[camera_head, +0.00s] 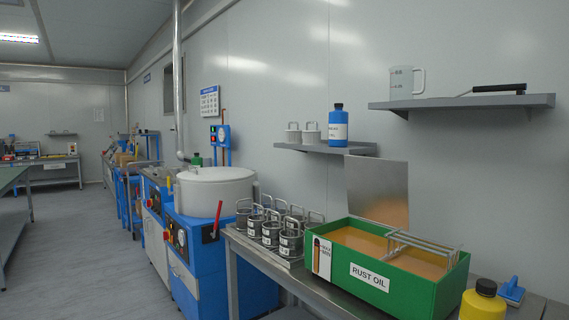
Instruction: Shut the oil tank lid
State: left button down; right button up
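The oil tank is a green box (331,287) labelled "RUST OIL" on the metal bench at the lower right. It is open and shows brownish oil (358,240) inside. Its lid (377,191), a flat metal plate, stands upright at the tank's back left edge, against the wall side. A metal wire rack (424,247) sits across the right part of the tank opening. Neither of my grippers shows in the head view.
Several small metal baskets (291,238) stand on a tray left of the tank. A yellow bottle (483,303) and a blue-handled tool (512,291) are at its right. Wall shelves (462,102) hang above. A blue machine with a white round drum (214,191) stands left.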

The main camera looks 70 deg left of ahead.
aim_at(378, 188)
jog(key=u, duration=2.4)
